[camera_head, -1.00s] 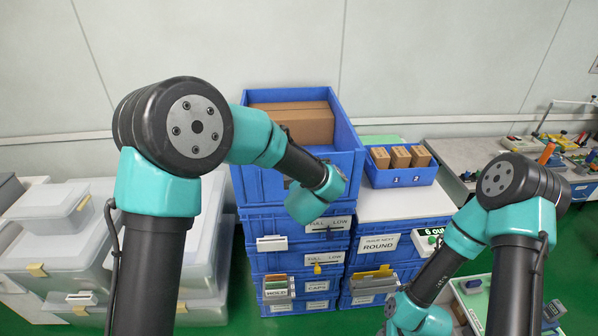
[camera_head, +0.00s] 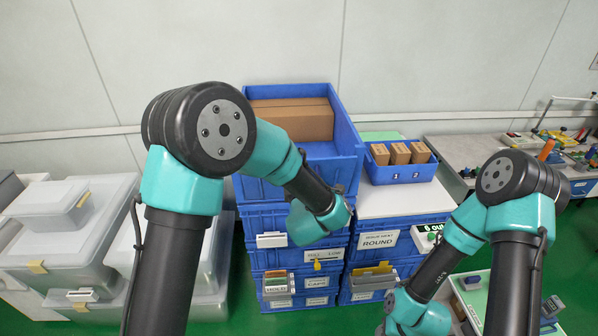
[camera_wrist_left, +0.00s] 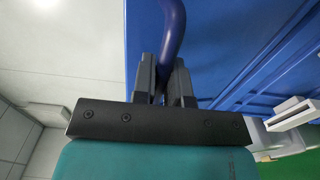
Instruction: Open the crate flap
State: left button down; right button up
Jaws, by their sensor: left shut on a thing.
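The big blue crate (camera_head: 346,125) stands on top of a stack of blue bins. Its top is open, and a brown cardboard box (camera_head: 292,122) lies inside toward the back. My left wrist covers part of the crate's front, so how far the flap stands open cannot be told. In the left wrist view, my left gripper (camera_wrist_left: 165,78) is shut on a dark blue curved handle (camera_wrist_left: 173,35), with a broad blue crate surface (camera_wrist_left: 225,45) behind it. In the head view its fingers are hidden behind the wrist. My right gripper is out of view below the picture.
Labelled blue bins (camera_head: 377,240) stand below and right of the crate. A white surface (camera_head: 400,203) bears a small blue tray (camera_head: 402,175) of cartons. Clear plastic boxes (camera_head: 70,235) stand at left. A grey bench (camera_head: 460,150) is at right.

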pick_arm(q)
jog(key=s+f, duration=0.4)
jog(key=s, duration=0.1)
jog(key=shift+d+f, duration=0.15)
jog(key=shift+d, duration=0.3)
jog(key=c, duration=1.2)
grip_release()
jog(key=shift+o, duration=0.2)
jog(key=shift+s, duration=0.1)
